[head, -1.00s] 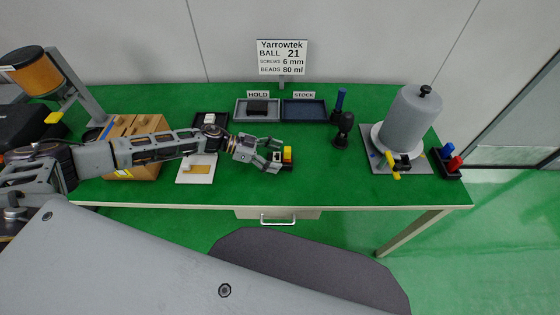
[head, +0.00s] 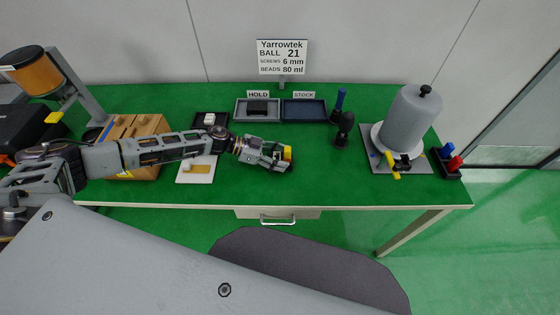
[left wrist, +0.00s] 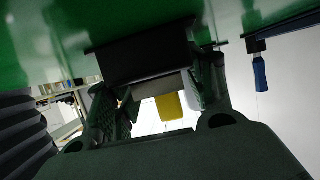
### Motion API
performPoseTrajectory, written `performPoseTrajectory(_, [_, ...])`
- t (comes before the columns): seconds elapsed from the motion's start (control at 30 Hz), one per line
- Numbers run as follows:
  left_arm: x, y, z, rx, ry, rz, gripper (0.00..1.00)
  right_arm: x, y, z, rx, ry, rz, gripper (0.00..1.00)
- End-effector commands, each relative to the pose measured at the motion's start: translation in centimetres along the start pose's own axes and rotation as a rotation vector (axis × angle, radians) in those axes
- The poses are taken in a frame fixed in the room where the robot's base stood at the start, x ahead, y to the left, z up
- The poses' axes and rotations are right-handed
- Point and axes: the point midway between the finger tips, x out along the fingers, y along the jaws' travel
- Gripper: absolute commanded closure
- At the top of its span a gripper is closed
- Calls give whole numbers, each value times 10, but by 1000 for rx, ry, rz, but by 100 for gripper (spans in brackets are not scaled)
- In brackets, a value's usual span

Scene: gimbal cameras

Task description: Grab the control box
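My right gripper is not in view.
A grey HOLD tray (head: 243,117) with a dark item and a blue STOCK tray (head: 304,110) stand behind. A wooden box (head: 149,170) and a white plate (head: 187,178) are left. A grey cylinder machine (head: 409,115) stands right. The table before it is clear.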

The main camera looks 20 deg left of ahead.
Motion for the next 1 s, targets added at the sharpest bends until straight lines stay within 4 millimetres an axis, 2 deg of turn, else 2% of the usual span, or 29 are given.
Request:
performPoseTrajectory(0.03, [0, 0, 0, 0, 0, 0, 58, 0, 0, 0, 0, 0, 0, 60])
performPoseTrajectory(0.17, [0, 0, 0, 0, 0, 0, 75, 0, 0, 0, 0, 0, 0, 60])
performPoseTrajectory(0.2, [0, 0, 0, 0, 1, 0, 76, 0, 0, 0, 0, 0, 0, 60])
performPoseTrajectory(0.47, [0, 0, -2, 0, 1, 0, 76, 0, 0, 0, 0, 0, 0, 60])
performPoseTrajectory(0.63, [-4, -1, -10, 2, 0, -1, 76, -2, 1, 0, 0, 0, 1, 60])
performPoseTrajectory(1.0, [-23, -1, -55, 3, 1, -1, 76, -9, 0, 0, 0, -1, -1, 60])
